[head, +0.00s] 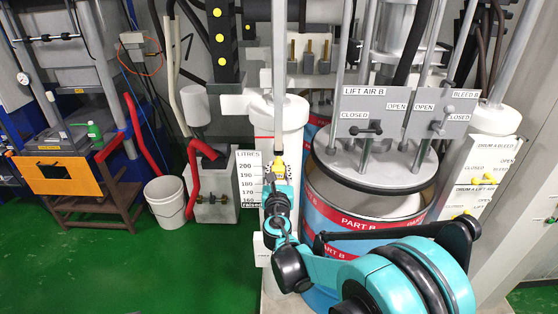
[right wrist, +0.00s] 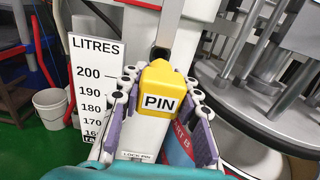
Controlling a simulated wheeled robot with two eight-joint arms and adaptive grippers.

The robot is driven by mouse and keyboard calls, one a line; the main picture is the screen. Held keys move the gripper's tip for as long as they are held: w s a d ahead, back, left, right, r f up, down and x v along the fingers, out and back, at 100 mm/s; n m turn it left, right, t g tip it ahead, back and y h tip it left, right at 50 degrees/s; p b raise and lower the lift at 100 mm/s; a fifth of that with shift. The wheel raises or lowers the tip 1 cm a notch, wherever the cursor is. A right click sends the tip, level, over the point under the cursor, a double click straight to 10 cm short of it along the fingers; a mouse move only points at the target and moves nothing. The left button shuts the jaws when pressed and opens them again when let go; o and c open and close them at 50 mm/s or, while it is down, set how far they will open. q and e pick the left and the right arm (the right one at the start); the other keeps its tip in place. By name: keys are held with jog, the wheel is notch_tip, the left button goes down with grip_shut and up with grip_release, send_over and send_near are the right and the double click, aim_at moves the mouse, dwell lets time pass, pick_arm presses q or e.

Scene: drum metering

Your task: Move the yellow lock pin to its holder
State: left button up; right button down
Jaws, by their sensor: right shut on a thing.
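The yellow lock pin (right wrist: 158,88), a block with a PIN label, sits between the fingers of my right gripper (right wrist: 157,100) in the right wrist view. The gripper is shut on it. In the head view the pin (head: 278,162) shows as a small yellow piece at the tip of my right gripper (head: 279,172), in front of the white post (head: 278,125). I cannot tell whether the pin's far end touches the post. A LOCK PIN label (right wrist: 137,155) shows low in the right wrist view; the holder itself cannot be made out. My left gripper is not in view.
A LITRES scale (head: 248,178) stands just left of the post. The PART B drum (head: 360,222) with its round grey plate (head: 375,163) and rods is close on the right. A white bucket (head: 166,202) stands farther left on open green floor (head: 120,260).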

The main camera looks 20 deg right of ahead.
aim_at(279, 176)
jog(key=shift+v, duration=2)
jog(key=shift+d+f, duration=0.1)
